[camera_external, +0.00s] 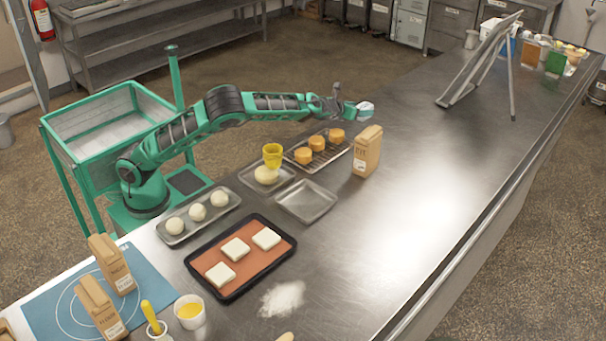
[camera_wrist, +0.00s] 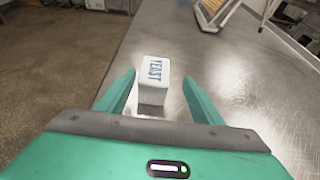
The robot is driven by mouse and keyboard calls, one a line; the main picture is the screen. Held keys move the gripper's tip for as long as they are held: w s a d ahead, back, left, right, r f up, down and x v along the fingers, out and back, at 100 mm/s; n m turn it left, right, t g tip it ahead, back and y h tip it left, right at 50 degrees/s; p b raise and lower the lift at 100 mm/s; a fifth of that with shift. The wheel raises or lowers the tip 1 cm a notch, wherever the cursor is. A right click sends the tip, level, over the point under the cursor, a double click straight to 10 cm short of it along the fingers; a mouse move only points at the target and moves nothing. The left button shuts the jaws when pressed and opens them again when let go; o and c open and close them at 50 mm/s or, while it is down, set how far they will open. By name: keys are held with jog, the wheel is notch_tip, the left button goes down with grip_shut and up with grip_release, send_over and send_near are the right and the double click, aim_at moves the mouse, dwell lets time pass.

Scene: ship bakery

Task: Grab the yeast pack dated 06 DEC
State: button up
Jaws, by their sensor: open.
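A white pack marked YEAST in blue letters (camera_wrist: 153,72) stands on the steel counter in the wrist view. No date can be read on it. My gripper (camera_wrist: 158,80) is open, with one green finger to each side of the pack in the picture, and a gap shows on both sides. I cannot tell how far between the fingers the pack lies. In the external view my gripper (camera_external: 359,111) is over the counter's far-left edge, beside a small whitish shape (camera_external: 366,105) that seems to be the pack.
A brown paper bag (camera_external: 367,151) and a rack with orange rolls (camera_external: 331,157) stand nearer the camera. A slanted metal stand (camera_external: 478,68) rises farther along the steel counter (camera_external: 428,175). The counter between the bag and the stand is clear. Coloured containers (camera_external: 556,61) stand at the far end.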

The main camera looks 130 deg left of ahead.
jog(key=x, duration=0.3)
jog(key=s+x, duration=0.1)
jog(key=x, duration=0.1)
jog(key=shift+f, duration=0.15)
jog(key=shift+w, duration=0.1)
jog(key=c, duration=1.3)
